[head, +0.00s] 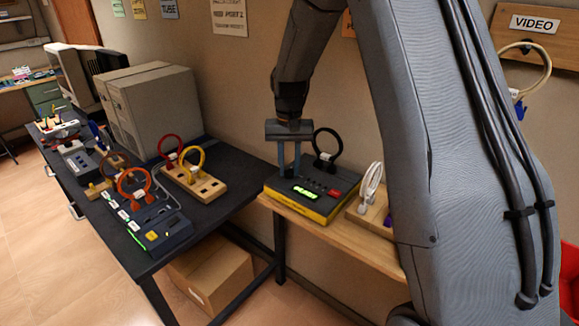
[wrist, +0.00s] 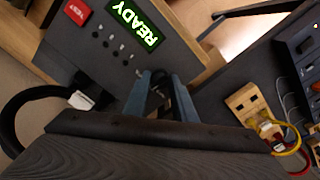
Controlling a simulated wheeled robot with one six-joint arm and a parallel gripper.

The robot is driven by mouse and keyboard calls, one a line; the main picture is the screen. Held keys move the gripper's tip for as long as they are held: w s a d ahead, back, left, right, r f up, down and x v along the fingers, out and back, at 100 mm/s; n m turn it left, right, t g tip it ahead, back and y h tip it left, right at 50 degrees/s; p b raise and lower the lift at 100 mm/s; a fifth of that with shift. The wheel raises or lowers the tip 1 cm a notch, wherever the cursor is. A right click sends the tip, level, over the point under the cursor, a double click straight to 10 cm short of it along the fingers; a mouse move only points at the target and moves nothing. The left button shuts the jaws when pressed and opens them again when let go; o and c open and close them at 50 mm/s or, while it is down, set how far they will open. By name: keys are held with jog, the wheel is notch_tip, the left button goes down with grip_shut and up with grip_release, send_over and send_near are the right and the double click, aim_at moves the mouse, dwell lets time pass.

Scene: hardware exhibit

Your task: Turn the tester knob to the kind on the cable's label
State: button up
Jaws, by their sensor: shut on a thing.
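The tester (head: 312,206) is a dark box with a yellow lower edge on the wooden shelf. Its green display (wrist: 136,22) reads READY in the wrist view, and a red button (wrist: 77,12) sits beside it. My gripper (head: 289,174) points down at the tester's back left; in the wrist view its fingers (wrist: 160,88) are shut on the knob, which is mostly hidden between them. The pointer's setting cannot be read. A black cable (head: 326,146) loops up from the back of the tester. Its white label (wrist: 82,100) is too small to read.
White cables (head: 371,180) stand in a wooden block right of the tester, close to my arm. On the dark bench (head: 228,203) at left are a wooden block (head: 193,184) with red and yellow cables, an orange cable device (head: 145,215), and a beige computer (head: 160,110).

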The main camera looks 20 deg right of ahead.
aim_at(289, 169)
jog(key=shift+w+r, duration=0.1)
dwell(0.5)
jog(key=o, duration=1)
jog(key=shift+o, duration=0.2)
notch_tip(289, 169, up, 8)
jog(key=shift+f+b, duration=0.15)
jog(key=shift+b, duration=1)
